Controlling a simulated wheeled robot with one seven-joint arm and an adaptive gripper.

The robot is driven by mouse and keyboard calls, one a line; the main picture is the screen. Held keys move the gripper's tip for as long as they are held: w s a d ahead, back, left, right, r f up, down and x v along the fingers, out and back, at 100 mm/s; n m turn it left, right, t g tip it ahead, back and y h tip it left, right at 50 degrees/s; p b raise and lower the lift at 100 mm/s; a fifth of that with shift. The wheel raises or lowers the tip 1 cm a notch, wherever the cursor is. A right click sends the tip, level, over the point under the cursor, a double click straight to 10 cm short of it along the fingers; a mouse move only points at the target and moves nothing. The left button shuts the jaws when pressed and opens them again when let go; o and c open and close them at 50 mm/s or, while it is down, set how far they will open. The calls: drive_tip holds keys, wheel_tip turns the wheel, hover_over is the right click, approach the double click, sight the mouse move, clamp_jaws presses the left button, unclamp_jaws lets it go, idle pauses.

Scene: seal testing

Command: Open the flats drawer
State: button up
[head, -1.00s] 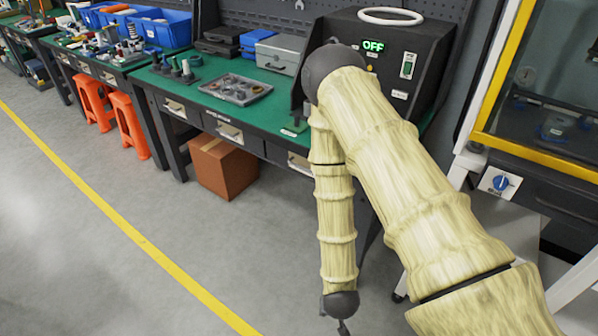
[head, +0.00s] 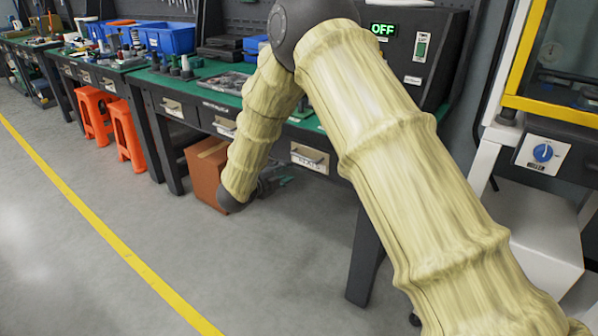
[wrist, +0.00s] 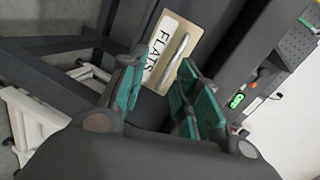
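The flats drawer has a pale front plate (wrist: 165,50) marked "FLATS" and a silver bar handle (wrist: 174,62), seen tilted in the wrist view. In the head view, the rightmost drawer (head: 310,157) under the green bench looks like the same one, and it appears shut. My gripper (wrist: 158,82) is open and empty, with teal pads on its fingers. In the wrist view, the plate and handle show beyond and between the fingers, with no contact visible. In the head view, my gripper (head: 275,181) is small and partly hidden, below and left of that drawer.
A cardboard box (head: 205,173) stands under the bench, close behind my gripper and forearm. Two more drawers (head: 172,107) (head: 224,125) lie to the left. A dark bench leg (head: 368,250) stands at right. The floor in front is clear.

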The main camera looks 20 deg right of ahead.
sight(298, 156)
drive_tip(key=w+d+m+b, duration=0.1)
drive_tip(key=w+d, duration=0.2)
drive_tip(key=w, duration=0.1)
drive_tip(key=w+d+m+h+b, duration=0.1)
drive_tip(key=w+d+b, duration=0.1)
drive_tip(key=w+d, duration=0.1)
drive_tip(key=shift+w+d+r+m+g, duration=0.15)
drive_tip(key=shift+w+d+m+g, duration=0.2)
drive_tip(key=shift+d, duration=0.4)
drive_tip(key=shift+c, duration=0.5)
clamp_jaws()
